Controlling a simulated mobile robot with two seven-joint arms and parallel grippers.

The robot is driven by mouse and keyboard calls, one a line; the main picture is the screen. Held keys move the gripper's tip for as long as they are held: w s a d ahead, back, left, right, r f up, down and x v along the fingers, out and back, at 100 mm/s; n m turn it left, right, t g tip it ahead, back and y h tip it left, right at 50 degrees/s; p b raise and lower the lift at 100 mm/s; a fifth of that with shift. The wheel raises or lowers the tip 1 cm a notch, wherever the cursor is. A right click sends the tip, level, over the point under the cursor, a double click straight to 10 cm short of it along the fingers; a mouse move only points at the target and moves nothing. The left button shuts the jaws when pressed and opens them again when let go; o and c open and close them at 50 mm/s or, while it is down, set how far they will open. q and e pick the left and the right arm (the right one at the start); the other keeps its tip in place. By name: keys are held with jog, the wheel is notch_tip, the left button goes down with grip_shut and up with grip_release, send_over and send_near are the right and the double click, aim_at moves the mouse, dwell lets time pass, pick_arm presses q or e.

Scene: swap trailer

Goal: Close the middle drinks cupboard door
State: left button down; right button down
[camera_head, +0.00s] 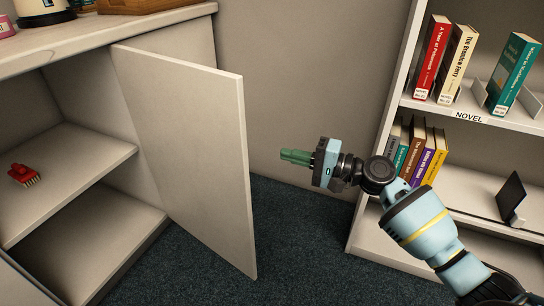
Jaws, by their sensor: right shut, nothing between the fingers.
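A pale cupboard door (193,150) stands wide open, hinged at the right side of the cupboard at the left of the head view. Behind its near side the open cupboard shows a middle shelf (85,165) and a lower compartment. My right gripper (284,156) has its green fingers shut and empty. It points left toward the door and appears to the right of the door's free edge, with a visible gap between them. My left gripper is not in view.
A red brush (24,174) lies on the cupboard shelf. A bookcase (390,255) with several books stands at the right, beside my right arm. Dark carpet (295,225) lies clear between door and bookcase. Objects stand on the cupboard top (110,35).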

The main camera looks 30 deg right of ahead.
aim_at(246, 156)
jog(key=w+a, duration=0.1)
jog(key=a, duration=0.2)
jog(key=w+a, duration=0.2)
jog(key=a, duration=0.1)
jog(key=w+a+b, duration=0.1)
jog(key=w+a, duration=0.1)
jog(key=a, duration=0.1)
jog(key=shift+a, duration=0.25)
